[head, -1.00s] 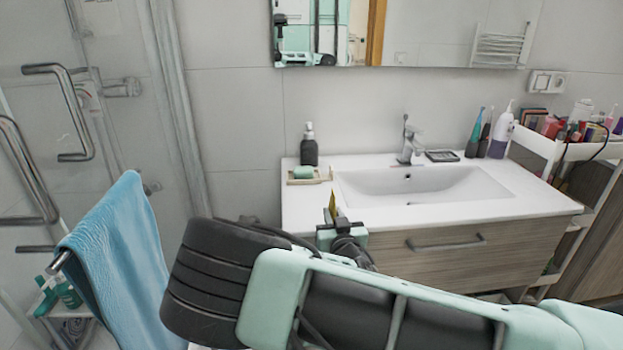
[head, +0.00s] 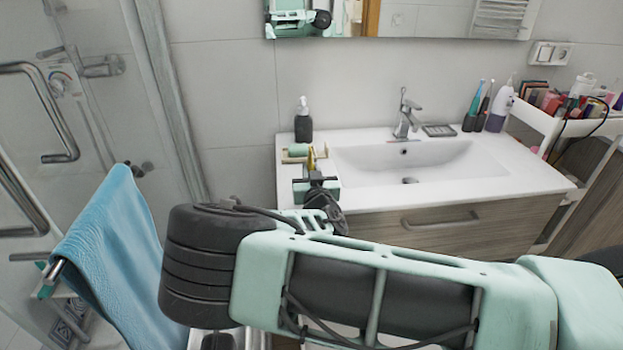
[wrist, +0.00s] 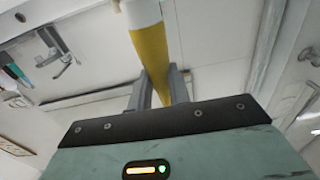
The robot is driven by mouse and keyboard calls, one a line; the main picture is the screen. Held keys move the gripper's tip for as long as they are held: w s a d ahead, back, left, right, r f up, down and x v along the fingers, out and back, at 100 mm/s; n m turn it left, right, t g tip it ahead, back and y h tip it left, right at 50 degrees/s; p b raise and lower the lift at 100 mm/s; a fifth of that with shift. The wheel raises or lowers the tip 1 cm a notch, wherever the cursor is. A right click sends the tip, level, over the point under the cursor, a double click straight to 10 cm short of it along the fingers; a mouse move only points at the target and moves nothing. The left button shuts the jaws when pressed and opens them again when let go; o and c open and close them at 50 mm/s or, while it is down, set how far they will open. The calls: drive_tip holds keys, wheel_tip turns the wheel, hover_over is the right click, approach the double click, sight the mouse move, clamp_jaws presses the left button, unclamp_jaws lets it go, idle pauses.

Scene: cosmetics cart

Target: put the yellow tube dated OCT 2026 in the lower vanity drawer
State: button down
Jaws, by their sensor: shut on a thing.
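The yellow tube (wrist: 150,45) is gripped between the two fingers of my gripper (wrist: 160,88) in the wrist view, with a white end at the top edge. In the head view only a small upright piece of the tube (head: 311,158) shows above my gripper (head: 315,183), at the left front of the washbasin. Its date cannot be read. The wooden vanity (head: 375,225) shows a front with a long handle (head: 440,219), and this drawer looks shut. My arm hides the vanity's lower part, so the lower drawer cannot be made out in the head view.
A soap dish (head: 296,153) and a dark dispenser (head: 303,124) stand on the counter's left side, close behind my gripper. A white cart (head: 535,135) with cosmetics stands at the right. A blue towel (head: 110,255) hangs at the left by the glass shower.

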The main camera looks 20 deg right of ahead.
drive_tip(key=shift+f, duration=1.55)
drive_tip(key=shift+f, duration=0.1)
drive_tip(key=shift+f, duration=0.15)
drive_tip(key=c, duration=1.3)
unclamp_jaws()
drive_tip(key=shift+r, duration=0.2)
